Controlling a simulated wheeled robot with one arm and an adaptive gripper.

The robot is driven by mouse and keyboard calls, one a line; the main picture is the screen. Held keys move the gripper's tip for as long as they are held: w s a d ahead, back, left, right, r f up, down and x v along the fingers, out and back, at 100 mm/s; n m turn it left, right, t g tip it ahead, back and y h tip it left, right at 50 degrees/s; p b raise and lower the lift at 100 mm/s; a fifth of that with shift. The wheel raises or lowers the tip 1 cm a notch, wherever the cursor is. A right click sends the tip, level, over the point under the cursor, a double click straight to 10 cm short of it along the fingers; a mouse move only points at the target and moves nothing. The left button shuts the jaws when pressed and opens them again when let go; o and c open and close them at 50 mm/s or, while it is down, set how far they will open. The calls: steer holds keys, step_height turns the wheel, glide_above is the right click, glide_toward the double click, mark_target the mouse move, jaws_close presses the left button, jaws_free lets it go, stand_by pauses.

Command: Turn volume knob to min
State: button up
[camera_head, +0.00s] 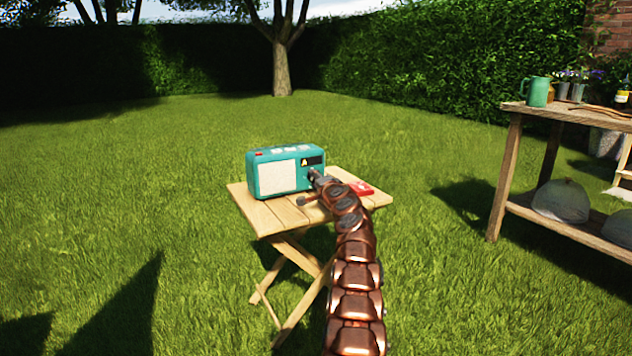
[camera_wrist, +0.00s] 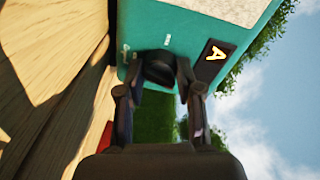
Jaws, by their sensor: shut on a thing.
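A teal radio (camera_head: 284,172) with a pale speaker panel stands upright on a small wooden folding table (camera_head: 262,215). Its front right part carries a dark display with a yellow mark, seen in the wrist view (camera_wrist: 217,58). The dark round volume knob (camera_wrist: 158,68) is on the radio's front face, beside white tick marks. My gripper (camera_wrist: 160,84) is at the knob, its two fingers on either side and shut on it. In the head view my gripper (camera_head: 314,175) hides the knob at the radio's right end.
A red object (camera_head: 361,188) lies on the table right of my gripper. A wooden workbench (camera_head: 510,150) stands at the right with a green jug (camera_head: 538,92), pots and glass domes. Open lawn surrounds the folding table.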

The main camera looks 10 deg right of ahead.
mark_target(315, 150)
steer(key=shift+f+n, duration=0.1)
steer(key=shift+n, duration=0.9)
steer(key=shift+a, duration=0.1)
steer(key=o, duration=1.2)
steer(key=shift+c, duration=0.2)
steer(key=shift+d+r, duration=0.2)
steer(key=shift+r, duration=3.25)
steer(key=shift+a+r, duration=0.1)
steer(key=shift+r, duration=1.5)
